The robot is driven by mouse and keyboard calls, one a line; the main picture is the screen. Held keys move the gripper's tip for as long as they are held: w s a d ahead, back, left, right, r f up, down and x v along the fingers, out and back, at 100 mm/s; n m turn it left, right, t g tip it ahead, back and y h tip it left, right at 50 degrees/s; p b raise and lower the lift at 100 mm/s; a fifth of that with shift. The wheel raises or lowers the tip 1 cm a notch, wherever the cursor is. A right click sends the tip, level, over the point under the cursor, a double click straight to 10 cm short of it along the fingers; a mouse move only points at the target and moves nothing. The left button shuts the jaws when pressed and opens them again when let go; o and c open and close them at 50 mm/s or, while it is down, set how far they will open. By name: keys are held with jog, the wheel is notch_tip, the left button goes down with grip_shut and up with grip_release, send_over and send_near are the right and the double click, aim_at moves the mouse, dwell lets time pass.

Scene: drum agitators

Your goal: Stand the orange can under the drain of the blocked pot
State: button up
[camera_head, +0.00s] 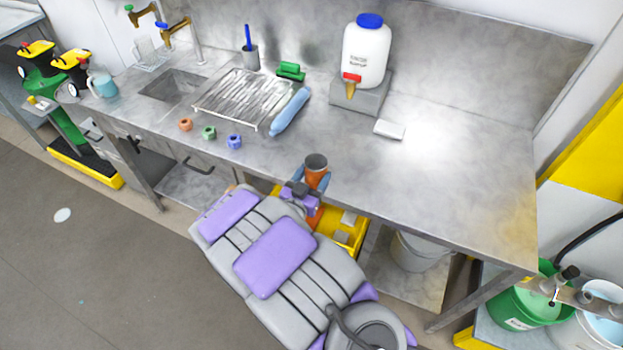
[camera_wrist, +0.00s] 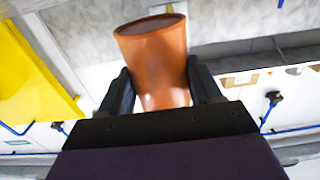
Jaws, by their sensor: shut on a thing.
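The orange can (camera_head: 317,178) is between the fingers of my gripper (camera_head: 311,183), at the front edge of the steel bench in the head view. Its open dark mouth faces up. In the wrist view the can (camera_wrist: 155,62) stands up between the two dark fingers of my gripper (camera_wrist: 162,88), which is shut on it. A green pot (camera_head: 526,305) and a pale pot with bluish contents (camera_head: 603,328) stand at the lower right, with metal fittings above them. I cannot tell which pot is blocked, and no drain shows clearly.
A yellow crate (camera_head: 350,228) and a grey bucket (camera_head: 420,250) sit below. The floor (camera_head: 100,270) at left is mostly clear.

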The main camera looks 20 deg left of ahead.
aim_at(312, 167)
jog(key=s+a+f, duration=0.2)
jog(key=s+a, duration=0.2)
jog(key=s, duration=0.4)
jog(key=shift+a, duration=0.25)
jog(key=w+b, duration=0.1)
jog(key=w, duration=0.4)
jog(key=w+f, duration=0.1)
jog(key=w, duration=0.4)
jog(key=w+d+b, duration=0.1)
jog(key=w, duration=0.3)
jog(key=shift+w+f+b, duration=0.3)
jog(key=shift+w+b, duration=0.05)
jog(key=shift+w, duration=0.05)
jog(key=f, duration=0.1)
jog(key=w+f, duration=0.1)
jog(key=shift+d+f+b, duration=0.1)
jog(key=shift+f+b, duration=0.2)
jog(key=shift+b, duration=0.05)
jog(key=shift+f, duration=0.25)
jog(key=shift+f, duration=0.1)
jog(key=o, duration=1.1)
jog(key=shift+o, duration=0.2)
